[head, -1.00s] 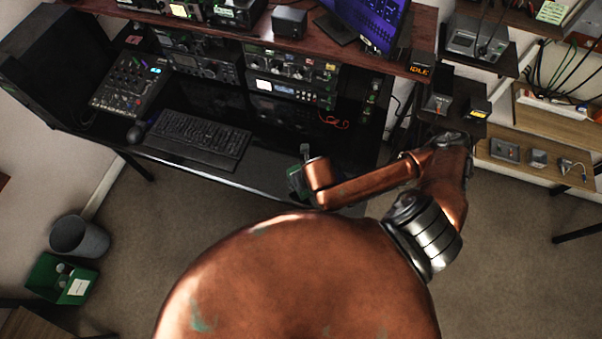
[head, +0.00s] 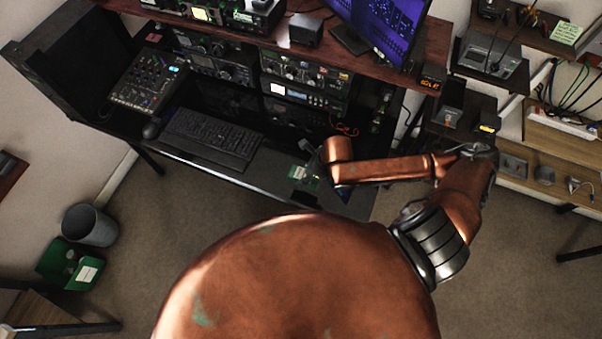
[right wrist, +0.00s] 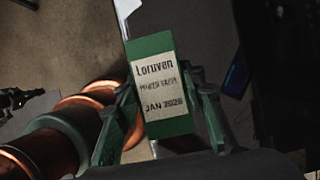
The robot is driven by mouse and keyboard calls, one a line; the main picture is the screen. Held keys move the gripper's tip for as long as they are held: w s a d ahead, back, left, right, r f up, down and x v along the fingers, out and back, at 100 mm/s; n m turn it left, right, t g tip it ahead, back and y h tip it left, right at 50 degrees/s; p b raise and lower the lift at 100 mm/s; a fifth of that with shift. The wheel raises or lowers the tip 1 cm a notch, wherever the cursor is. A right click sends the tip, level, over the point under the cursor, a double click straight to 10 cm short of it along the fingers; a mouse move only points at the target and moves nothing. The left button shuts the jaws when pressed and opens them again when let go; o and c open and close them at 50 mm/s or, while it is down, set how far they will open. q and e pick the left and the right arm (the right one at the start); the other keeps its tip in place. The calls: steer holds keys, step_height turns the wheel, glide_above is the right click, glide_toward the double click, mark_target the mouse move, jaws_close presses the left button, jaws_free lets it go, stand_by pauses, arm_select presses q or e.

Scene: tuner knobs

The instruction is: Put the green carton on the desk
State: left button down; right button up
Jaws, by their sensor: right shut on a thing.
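The green carton (right wrist: 165,85) has a pale label with dark print, and my right gripper (right wrist: 165,95) is shut on it, one finger on each side. In the head view the carton (head: 302,173) shows small beside the end of my right arm, in front of the desk's near part. The black desk (head: 245,180) has bare surface along its front edge. I cannot tell whether the carton touches the desk. My right gripper is partly hidden by my own arm in the head view. My left gripper is not in view.
A keyboard (head: 212,138), a mouse (head: 151,131) and a mixer (head: 148,82) are on the desk, left of the carton. Radio units (head: 305,85) stand behind. A grey bin (head: 89,226) and a green box (head: 70,265) are on the floor at lower left.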

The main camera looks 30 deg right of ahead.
mark_target(300, 169)
steer(key=w+f, duration=0.2)
steer(key=f, duration=0.1)
steer(key=w+d+f, duration=0.1)
steer(key=w+f, duration=0.2)
steer(key=shift+w+d+f, duration=0.1)
steer(key=shift+w+d, duration=0.05)
steer(key=shift+d, duration=0.05)
steer(key=shift+f, duration=1.55)
steer(key=o, duration=1.2)
steer(key=v, duration=1.2)
